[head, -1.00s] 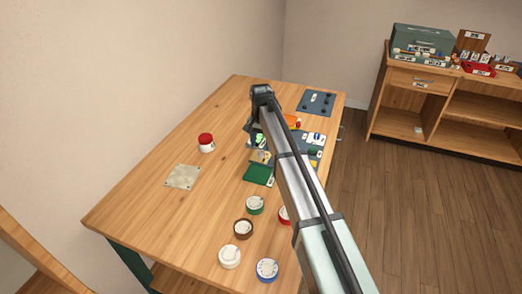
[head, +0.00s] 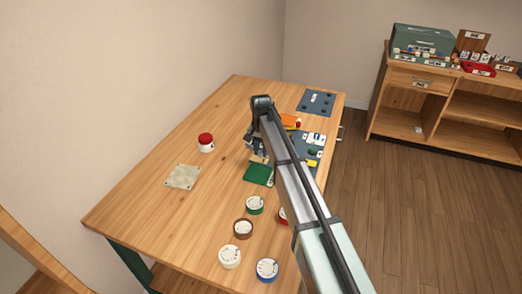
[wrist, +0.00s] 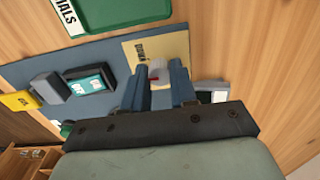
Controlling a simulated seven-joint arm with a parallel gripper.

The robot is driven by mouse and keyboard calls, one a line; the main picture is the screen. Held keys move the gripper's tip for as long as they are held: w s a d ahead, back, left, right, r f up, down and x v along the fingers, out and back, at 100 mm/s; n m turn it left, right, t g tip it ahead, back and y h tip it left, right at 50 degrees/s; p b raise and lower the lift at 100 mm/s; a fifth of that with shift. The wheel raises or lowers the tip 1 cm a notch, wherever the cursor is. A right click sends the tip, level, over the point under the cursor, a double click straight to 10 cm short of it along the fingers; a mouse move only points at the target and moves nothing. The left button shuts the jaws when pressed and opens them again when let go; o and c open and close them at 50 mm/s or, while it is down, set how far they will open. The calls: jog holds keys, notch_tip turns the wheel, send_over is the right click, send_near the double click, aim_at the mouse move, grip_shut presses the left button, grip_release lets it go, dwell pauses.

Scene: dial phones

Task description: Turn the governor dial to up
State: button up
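The governor dial (wrist: 158,72) is a small pale knob with a red mark. It sits on a tan plate (wrist: 175,45) with a partly readable label, at the edge of a blue-grey panel (wrist: 35,72). My gripper (wrist: 161,73) has its two blue fingers on either side of the knob. The gap looks nearly filled by the knob, but I cannot tell whether the fingers press on it. In the head view my gripper (head: 253,143) is low over the panel, and my arm hides most of this area; the dial cannot be made out there.
A green tray (wrist: 120,12) lies beside the panel. The panel also bears a dark box, a teal-faced block (wrist: 90,80) and a yellow tag (wrist: 18,100). Several round dials, including a blue one (head: 267,269), stand at the table's near end. A red-lidded jar (head: 206,142) stands left.

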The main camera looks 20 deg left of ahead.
grip_shut()
jog(key=shift+n, duration=0.4)
jog(key=n, duration=0.3)
jog(key=shift+n, duration=2.4)
jog(key=o, duration=0.5)
grip_release()
jog(key=shift+r, duration=0.1)
